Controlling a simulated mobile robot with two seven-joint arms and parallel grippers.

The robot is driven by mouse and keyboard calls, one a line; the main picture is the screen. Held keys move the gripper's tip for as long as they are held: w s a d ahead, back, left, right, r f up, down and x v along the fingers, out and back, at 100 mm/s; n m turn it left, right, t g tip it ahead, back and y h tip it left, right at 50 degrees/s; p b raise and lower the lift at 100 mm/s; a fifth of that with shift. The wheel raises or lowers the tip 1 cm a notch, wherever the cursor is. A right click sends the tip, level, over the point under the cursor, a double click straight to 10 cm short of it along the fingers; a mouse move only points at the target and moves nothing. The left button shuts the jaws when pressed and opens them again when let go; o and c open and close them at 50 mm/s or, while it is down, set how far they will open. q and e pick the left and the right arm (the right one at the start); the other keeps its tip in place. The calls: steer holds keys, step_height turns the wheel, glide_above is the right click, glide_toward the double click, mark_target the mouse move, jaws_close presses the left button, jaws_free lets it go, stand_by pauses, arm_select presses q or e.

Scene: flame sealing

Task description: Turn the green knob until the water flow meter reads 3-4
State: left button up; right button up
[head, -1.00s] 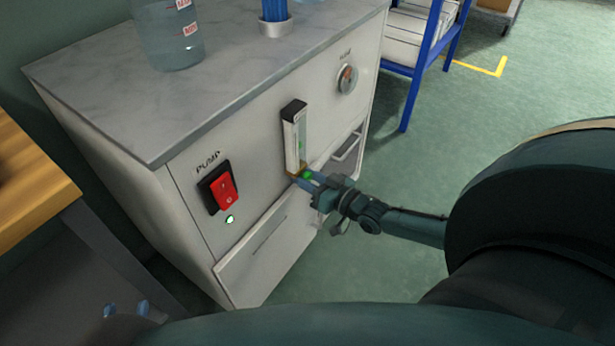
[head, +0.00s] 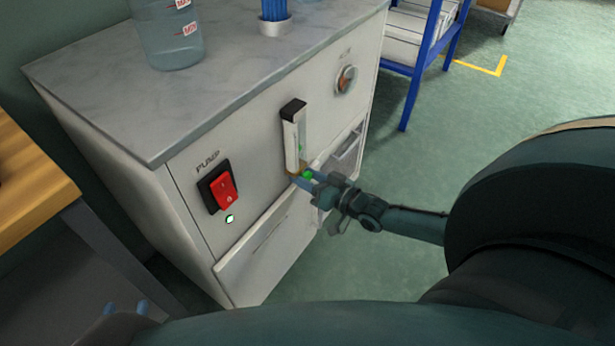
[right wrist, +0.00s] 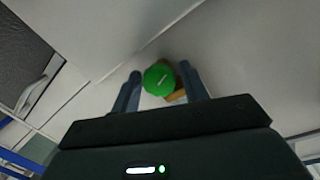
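The water flow meter (head: 291,138) is an upright clear tube with a black cap on the cabinet front; its reading is too small to make out. My right gripper (head: 318,181) is at the knob. In the right wrist view its two blue-grey fingers (right wrist: 159,82) stand apart on either side of the knob, with narrow gaps showing. My left gripper (head: 126,309) is low at the left edge, fingertips apart and empty.
The white cabinet (head: 260,255) carries a red pump switch (head: 224,192) with a lit green lamp (head: 229,219) and a round gauge (head: 346,79). A bottle (head: 170,40) stands on top. A wooden table (head: 30,190) is left; a blue rack (head: 425,60) stands behind right.

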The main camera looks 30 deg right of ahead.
steer(key=shift+o, duration=0.8)
